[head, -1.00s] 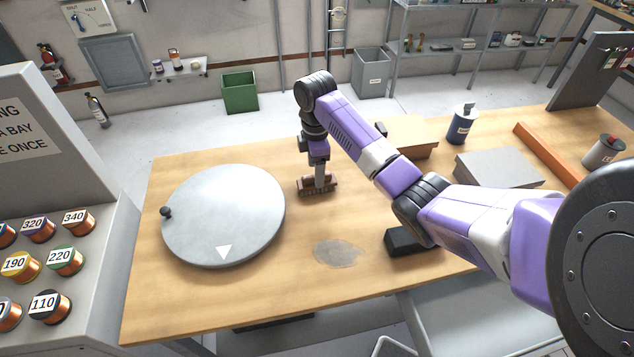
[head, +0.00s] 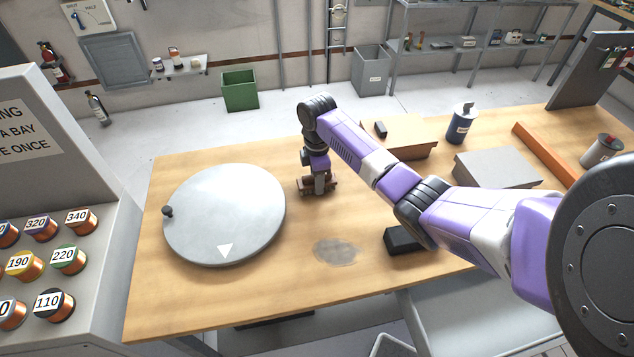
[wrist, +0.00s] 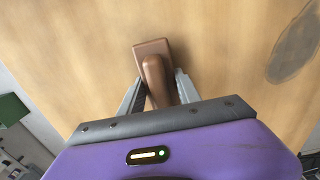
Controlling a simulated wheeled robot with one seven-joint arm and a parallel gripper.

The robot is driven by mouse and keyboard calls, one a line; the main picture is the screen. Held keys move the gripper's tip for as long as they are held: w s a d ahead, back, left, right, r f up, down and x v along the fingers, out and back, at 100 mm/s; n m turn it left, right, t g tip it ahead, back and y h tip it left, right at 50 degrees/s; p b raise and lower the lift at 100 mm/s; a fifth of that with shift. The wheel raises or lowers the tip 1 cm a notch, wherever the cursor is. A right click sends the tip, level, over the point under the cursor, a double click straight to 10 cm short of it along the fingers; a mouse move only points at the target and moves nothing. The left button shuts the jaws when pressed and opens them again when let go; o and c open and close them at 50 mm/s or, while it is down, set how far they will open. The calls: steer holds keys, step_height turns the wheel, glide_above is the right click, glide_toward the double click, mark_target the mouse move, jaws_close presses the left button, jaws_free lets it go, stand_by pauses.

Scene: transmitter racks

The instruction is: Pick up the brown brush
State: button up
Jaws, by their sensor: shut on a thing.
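The brown brush (head: 333,184) is on the wooden table, just right of the round grey disc. My gripper (head: 318,189) is over it, pointing down, and hides its middle part in the head view. In the wrist view the brown brush (wrist: 152,48) shows a flat block with a raised rounded handle. The two fingers of my gripper (wrist: 161,92) stand on either side of the handle and are shut on it. I cannot tell whether the brush touches the table.
A round grey disc (head: 222,212) with a white triangle lies left of the brush. A grey stain (head: 336,251) and a black block (head: 402,241) are in front and to the right.

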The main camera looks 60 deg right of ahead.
steer(key=shift+r, duration=0.1)
jaws_close()
step_height(320, 180, up, 20)
steer(key=p, duration=0.4)
